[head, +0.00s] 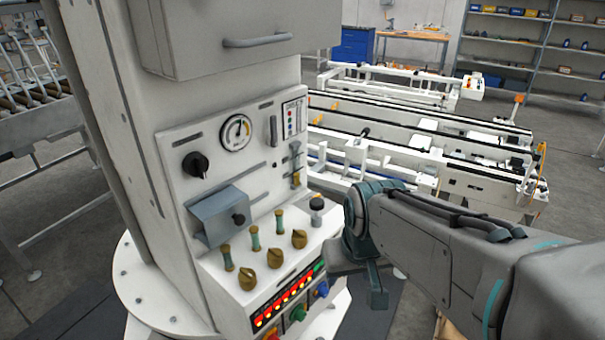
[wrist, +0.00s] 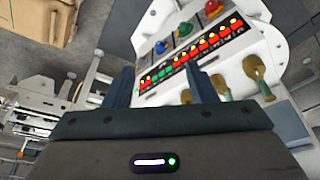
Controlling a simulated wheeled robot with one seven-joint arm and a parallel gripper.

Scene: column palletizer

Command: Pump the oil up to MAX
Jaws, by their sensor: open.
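The white column's control panel (head: 180,145) stands left of centre in the head view. It carries a round dial gauge (head: 237,132) and a narrow vertical slot or sight window (head: 273,130). A dark-capped knob on a pale base (head: 317,206) stands at the console's right end; I cannot tell if it is the oil pump. No MAX mark is readable. My gripper (head: 358,275) is right of the console in the head view. In the wrist view my gripper (wrist: 162,88) is open and empty, its two fingers in front of the console (wrist: 165,45).
The console has several brass knobs (head: 275,256), teal-handled levers (head: 255,238), a lit indicator strip (head: 288,300) and coloured buttons. A black rotary knob (head: 195,164) and a grey box (head: 218,213) sit above. White conveyor frames (head: 400,150) stand behind. A cardboard box (wrist: 45,20) is on the floor.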

